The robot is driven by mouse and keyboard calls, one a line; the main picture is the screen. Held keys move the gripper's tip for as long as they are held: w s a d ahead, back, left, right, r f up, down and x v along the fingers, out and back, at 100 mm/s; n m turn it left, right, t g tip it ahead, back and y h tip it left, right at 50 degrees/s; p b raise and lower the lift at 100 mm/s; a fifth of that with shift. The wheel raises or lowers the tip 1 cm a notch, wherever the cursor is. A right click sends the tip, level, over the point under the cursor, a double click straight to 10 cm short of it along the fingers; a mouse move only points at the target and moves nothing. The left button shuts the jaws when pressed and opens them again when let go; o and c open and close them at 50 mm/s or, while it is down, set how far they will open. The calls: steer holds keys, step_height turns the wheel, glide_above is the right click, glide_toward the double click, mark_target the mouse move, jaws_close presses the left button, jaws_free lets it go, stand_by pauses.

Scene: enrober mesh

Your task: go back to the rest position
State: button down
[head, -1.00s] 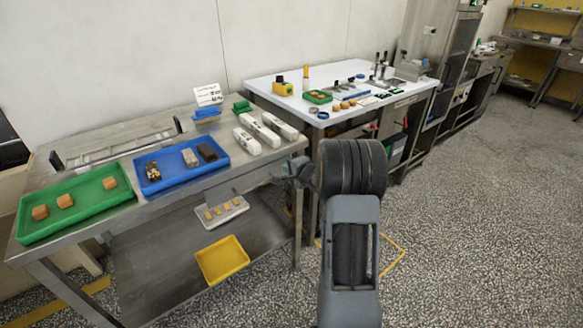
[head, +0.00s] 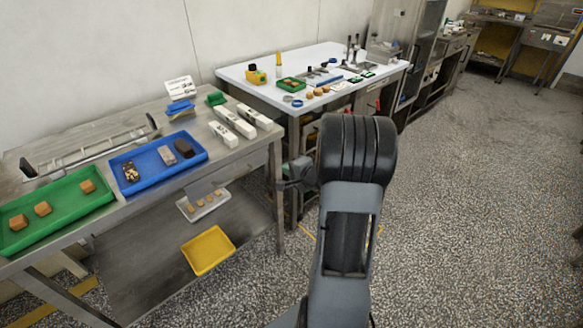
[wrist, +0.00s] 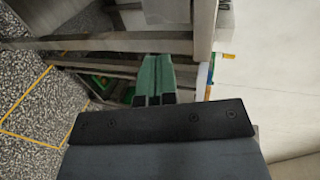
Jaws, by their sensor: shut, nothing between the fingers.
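My gripper shows in the wrist view (wrist: 154,88), with its two green fingers together and nothing between them. In the head view my dark arm stands in the right middle, in front of the tables. The gripper's fingertips cannot be made out there. The arm's end is off the right end of the steel table (head: 262,150), apart from the trays.
The steel table holds a green tray (head: 72,218) with brown pieces, a blue tray (head: 140,188) and white blocks. A yellow tray (head: 208,250) sits on the lower shelf. A white-topped table (head: 235,76) with small items stands behind. Speckled floor at right is clear.

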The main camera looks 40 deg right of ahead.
steer(key=shift+v, duration=0.8)
steer(key=s+d+f+n+g+h, duration=0.4)
steer(key=s+d+f+g+h, duration=0.1)
steer(key=d, duration=0.1)
steer(key=s+a+r+n+g+h+p, duration=0.1)
steer(key=s+a+r+n+g+p, duration=0.2)
steer(key=s+n+g, duration=0.1)
steer(key=s+a+r+n+g+y+p, duration=0.1)
steer(key=s+a+r+n+p, duration=0.3)
steer(key=a+r, duration=0.6)
steer(key=s+a+r+n+y+p, duration=0.3)
steer(key=a+r, duration=0.7)
steer(key=a, duration=0.4)
steer(key=shift+s+a+r+n+g+p, duration=0.15)
steer(key=shift+s+a+n+g+p, duration=0.2)
steer(key=shift+s+n+p, duration=0.4)
steer(key=shift+d, duration=0.1)
